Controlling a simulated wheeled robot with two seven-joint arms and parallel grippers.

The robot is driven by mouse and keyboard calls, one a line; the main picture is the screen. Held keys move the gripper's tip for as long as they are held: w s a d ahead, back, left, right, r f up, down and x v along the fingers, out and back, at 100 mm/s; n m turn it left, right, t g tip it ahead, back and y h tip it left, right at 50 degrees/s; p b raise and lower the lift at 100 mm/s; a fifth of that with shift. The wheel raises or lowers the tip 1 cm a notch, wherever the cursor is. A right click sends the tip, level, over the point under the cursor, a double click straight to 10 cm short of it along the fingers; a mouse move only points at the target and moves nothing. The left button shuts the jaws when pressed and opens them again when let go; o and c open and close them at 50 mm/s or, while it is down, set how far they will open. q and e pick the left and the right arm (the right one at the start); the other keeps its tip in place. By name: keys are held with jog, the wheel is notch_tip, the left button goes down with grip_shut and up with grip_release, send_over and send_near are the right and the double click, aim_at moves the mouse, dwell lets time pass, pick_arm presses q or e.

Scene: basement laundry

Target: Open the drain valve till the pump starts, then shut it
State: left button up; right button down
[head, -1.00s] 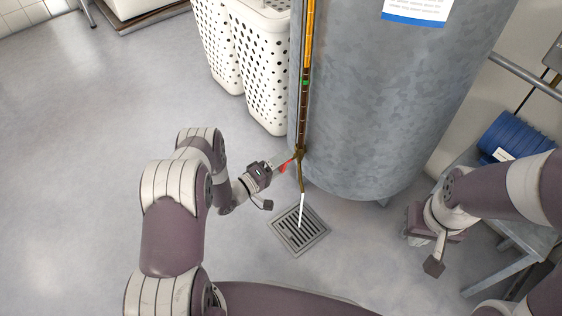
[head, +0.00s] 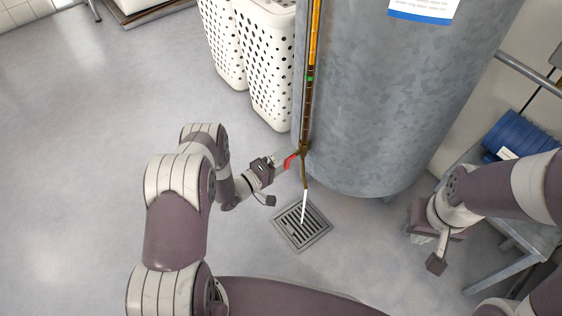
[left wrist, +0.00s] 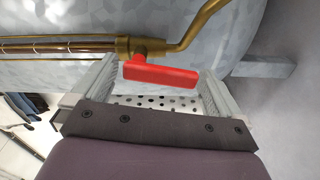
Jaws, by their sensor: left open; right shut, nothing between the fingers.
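The grey tank (head: 400,110) has a brass drain valve (head: 303,150) at the foot of its gauge tube (head: 307,100). The valve's red lever (head: 291,161) also shows in the left wrist view (left wrist: 160,75), lying crosswise below the brass body (left wrist: 130,46). A white stream (head: 305,205) runs from the spout to the floor drain (head: 301,235). My left gripper (head: 280,157) is open at the lever; in the wrist view the lever lies between the spread fingertips, not gripped. My right gripper (head: 435,250) is at the right, empty and shut, away from the valve.
White perforated baskets (head: 265,75) stand left of the tank. A grey stand (head: 510,260) with a blue ribbed item (head: 512,135) near it is at the right, close to my right arm. The floor on the left is clear.

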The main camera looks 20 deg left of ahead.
pick_arm(q)
jog(key=p+v, duration=0.4)
jog(key=v, duration=0.8)
jog(key=shift+s+a, duration=0.25)
